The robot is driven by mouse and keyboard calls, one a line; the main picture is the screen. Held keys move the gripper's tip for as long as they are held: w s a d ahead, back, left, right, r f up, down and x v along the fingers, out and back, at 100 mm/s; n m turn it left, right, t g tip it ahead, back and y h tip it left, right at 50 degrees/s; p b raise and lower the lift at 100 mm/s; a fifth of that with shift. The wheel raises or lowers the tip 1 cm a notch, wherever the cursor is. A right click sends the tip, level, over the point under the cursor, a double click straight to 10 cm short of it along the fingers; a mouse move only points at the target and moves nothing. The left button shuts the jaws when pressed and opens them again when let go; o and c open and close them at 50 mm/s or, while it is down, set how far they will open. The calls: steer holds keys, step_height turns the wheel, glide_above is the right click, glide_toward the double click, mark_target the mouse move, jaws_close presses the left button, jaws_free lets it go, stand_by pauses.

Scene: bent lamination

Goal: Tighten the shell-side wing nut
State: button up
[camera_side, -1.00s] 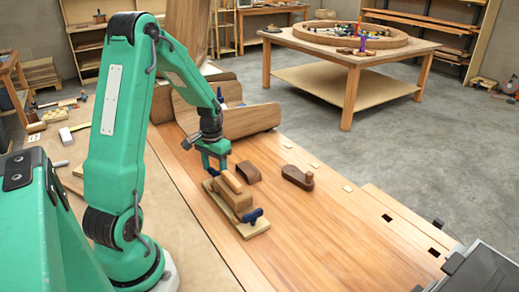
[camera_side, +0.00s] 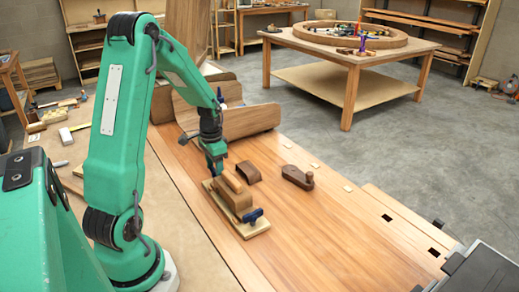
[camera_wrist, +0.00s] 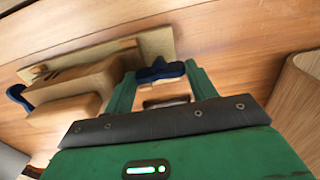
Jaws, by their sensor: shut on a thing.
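The clamping form, a tan wooden block (camera_side: 236,197) on a pale base board (camera_side: 251,230), lies on the bench. It also shows in the wrist view (camera_wrist: 75,83). A dark blue wing nut (camera_side: 252,215) stands at its near end and shows at the left edge in the wrist view (camera_wrist: 18,97). My gripper (camera_side: 215,174) is down at the form's far end. In the wrist view my gripper (camera_wrist: 160,80) has its two green fingers on either side of the other blue wing nut (camera_wrist: 160,70), shut on it. That nut is hidden in the side view.
A dark curved wooden piece (camera_side: 248,173) lies just right of the form. A wooden hand plane (camera_side: 297,178) lies farther right. Large bent wood shells (camera_side: 228,118) stand behind my gripper.

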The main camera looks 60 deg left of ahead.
steer(key=o, duration=1)
steer(key=shift+r, duration=0.1)
steer(key=shift+d, duration=0.1)
steer(key=shift+a+r, duration=0.2)
steer(key=shift+r, duration=3.85)
